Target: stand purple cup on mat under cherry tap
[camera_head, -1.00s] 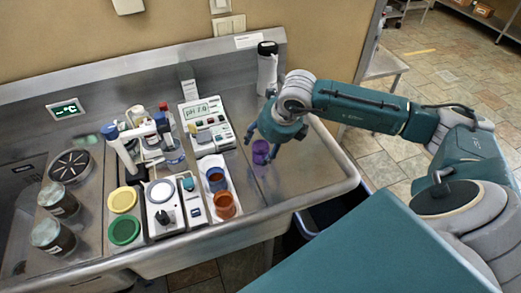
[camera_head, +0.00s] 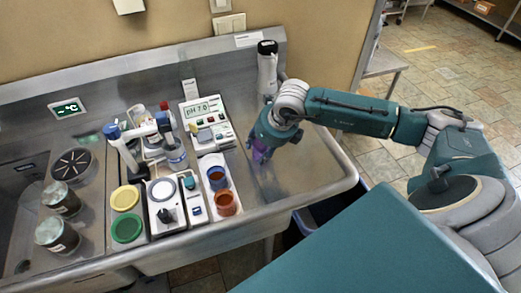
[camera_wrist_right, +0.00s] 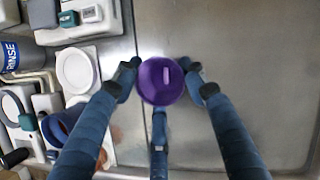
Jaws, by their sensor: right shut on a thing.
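The purple cup (camera_head: 262,155) is on the right part of the steel counter, mostly hidden under my right gripper (camera_head: 261,149). In the right wrist view the purple cup (camera_wrist_right: 160,81) sits between the fingers of my right gripper (camera_wrist_right: 159,76), which is shut on it. I cannot tell whether the cup touches the counter. Taps with a blue top (camera_head: 112,133) and a red top (camera_head: 164,107) stand at the left. Which one is cherry cannot be read. A yellow round mat (camera_head: 125,198) and a green round mat (camera_head: 126,228) lie below them. My left gripper is not in view.
A white tray (camera_head: 233,180) holds a blue cup (camera_head: 217,178) and an orange cup (camera_head: 225,203). Two dark jars (camera_head: 60,198) stand at far left.

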